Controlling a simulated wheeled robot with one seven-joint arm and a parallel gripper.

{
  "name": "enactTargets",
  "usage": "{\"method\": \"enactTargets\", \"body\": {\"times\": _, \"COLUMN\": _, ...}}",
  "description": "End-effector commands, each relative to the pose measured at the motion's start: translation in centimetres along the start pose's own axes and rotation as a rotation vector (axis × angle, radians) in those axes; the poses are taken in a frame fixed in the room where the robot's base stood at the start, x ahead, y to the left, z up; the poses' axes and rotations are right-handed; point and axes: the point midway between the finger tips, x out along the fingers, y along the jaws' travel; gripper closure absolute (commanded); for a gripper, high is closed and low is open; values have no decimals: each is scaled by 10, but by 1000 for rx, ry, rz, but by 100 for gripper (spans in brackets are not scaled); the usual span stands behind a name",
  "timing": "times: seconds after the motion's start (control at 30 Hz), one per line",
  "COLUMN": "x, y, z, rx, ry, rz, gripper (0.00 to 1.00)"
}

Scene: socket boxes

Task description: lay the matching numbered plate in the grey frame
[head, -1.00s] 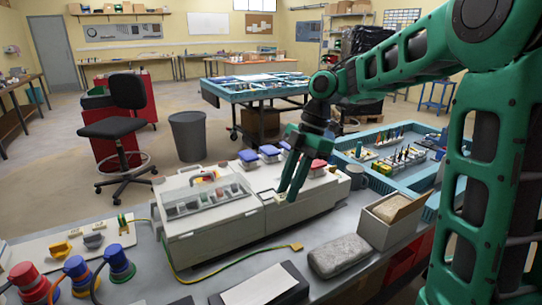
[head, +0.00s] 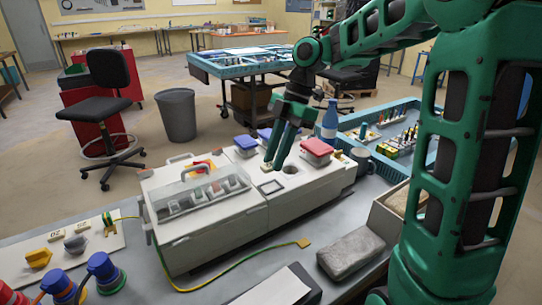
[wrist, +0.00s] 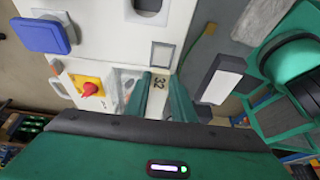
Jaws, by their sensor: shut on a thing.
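My gripper (head: 275,158) is above the right part of the grey-white socket box. In the wrist view, my gripper (wrist: 158,90) is shut on a small beige plate (wrist: 158,83) that reads 32. The grey frame (wrist: 162,55) is a small square outline on the pale box top, just beyond the plate in the wrist view. It also shows in the head view (head: 270,187), near the box's front edge, below the fingertips. The plate looks apart from the frame; its exact height cannot be told.
A round socket hole (head: 290,168) and a red-lidded socket (head: 316,148) are near the gripper. The clear-covered box (head: 200,193) is at left. Other beige number plates (head: 57,237) lie on a board. A grey block (head: 345,252) lies in front.

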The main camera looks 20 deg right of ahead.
Motion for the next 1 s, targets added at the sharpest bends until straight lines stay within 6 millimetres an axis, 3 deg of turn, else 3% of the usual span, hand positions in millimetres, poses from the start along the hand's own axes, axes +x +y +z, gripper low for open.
{"method": "enactTargets", "body": {"times": 0.17, "x": 3, "y": -1, "z": 5, "rx": 6, "ry": 1, "rz": 2, "gripper": 100}}
{"method": "enactTargets", "body": {"times": 0.6, "x": 35, "y": -1, "z": 19, "rx": 6, "ry": 1, "rz": 2, "gripper": 100}}
{"method": "enactTargets", "body": {"times": 1.0, "x": 39, "y": -1, "z": 21, "rx": 6, "ry": 0, "rz": 3, "gripper": 100}}
